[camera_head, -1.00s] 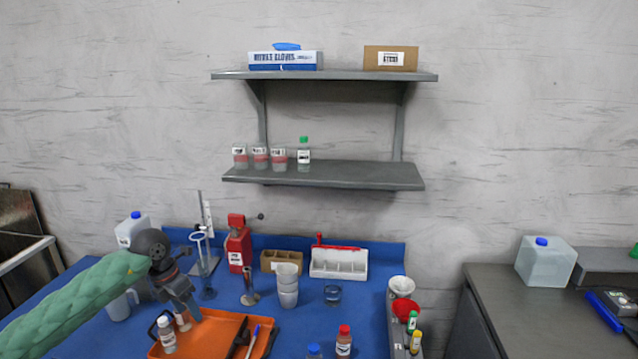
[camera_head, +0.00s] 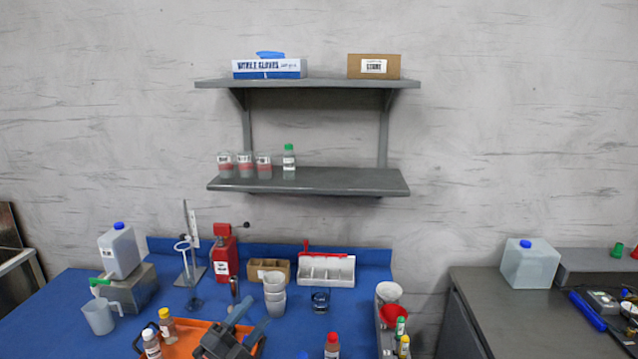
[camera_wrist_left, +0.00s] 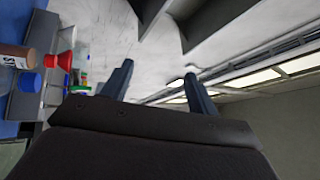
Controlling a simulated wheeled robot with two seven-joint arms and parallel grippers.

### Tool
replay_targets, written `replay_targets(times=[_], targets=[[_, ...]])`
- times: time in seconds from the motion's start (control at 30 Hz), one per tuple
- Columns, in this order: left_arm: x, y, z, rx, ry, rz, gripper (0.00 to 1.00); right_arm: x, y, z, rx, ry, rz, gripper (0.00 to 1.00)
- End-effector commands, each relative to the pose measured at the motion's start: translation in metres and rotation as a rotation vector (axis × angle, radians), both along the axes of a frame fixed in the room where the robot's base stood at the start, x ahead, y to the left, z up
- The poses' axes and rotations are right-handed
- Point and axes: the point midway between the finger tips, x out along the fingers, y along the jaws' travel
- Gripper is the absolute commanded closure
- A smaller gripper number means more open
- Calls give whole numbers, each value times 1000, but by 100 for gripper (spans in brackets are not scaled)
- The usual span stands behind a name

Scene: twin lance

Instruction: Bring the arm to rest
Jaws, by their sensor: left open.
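My left gripper (camera_head: 243,322) is at the bottom middle of the head view, in front of the orange tray (camera_head: 186,333) and hiding part of it. Its two dark fingers stand apart and nothing shows between them. In the left wrist view the fingers (camera_wrist_left: 160,88) are spread, with the wall, the shelf underside and ceiling lights beyond. The rest of my left arm is out of the head view. My right gripper is in neither view.
Small bottles (camera_head: 167,329) stand at the orange tray. A red-capped bottle (camera_head: 332,345) is right of the gripper. A wall shelf (camera_head: 310,181) hangs above.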

Motion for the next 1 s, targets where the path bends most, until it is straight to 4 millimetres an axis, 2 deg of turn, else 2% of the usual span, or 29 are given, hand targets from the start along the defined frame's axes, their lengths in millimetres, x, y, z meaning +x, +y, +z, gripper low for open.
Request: replay_targets(times=[0.17, 0.27, 0.37, 0.5, 0.6, 0.7, 0.8, 1.0], targets=[[-13, 38, -36, -261, 250, 223, 41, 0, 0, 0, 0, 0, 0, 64], [-26, 59, -67, -384, 410, 345, 41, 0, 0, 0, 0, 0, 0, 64], [-48, 75, -103, -492, 584, 461, 41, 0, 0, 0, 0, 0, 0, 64], [-91, 91, -157, -614, 850, 617, 41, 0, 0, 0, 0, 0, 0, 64], [-131, 95, -195, -680, 1050, 714, 41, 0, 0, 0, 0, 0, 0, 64], [-170, 94, -223, -722, 1225, 789, 41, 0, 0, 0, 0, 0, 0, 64], [-201, 91, -240, -744, 1357, 838, 41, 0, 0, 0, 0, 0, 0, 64], [-250, 83, -261, -762, 1554, 902, 41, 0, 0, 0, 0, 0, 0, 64]])
